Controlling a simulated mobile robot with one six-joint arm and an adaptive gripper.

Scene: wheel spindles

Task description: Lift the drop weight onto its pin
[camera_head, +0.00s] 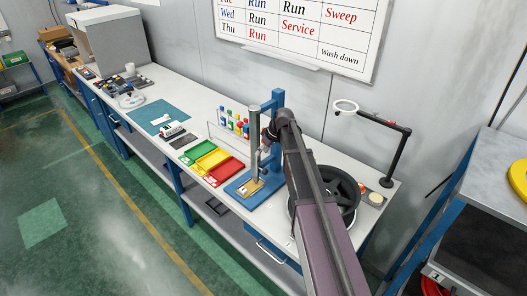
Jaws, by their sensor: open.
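A blue and grey stand (254,140) with a blue base (240,187) rises from the right part of the bench, and a tan block (250,188) lies on the base. My gripper (264,149) is small and dark at the end of my arm, close beside the stand's upright. It appears open, with nothing visibly held. My arm hides part of the stand and the bench behind it. I cannot clearly make out the drop weight or its pin. A large black wheel or drum (343,184) sits right of my arm, partly hidden by it.
Red (223,172), yellow (212,160) and green (199,151) trays lie left of the stand. Several coloured bottles (232,121) stand behind them. A magnifier lamp (398,150) rises at the bench's right end. A blue mat (158,117) lies farther left.

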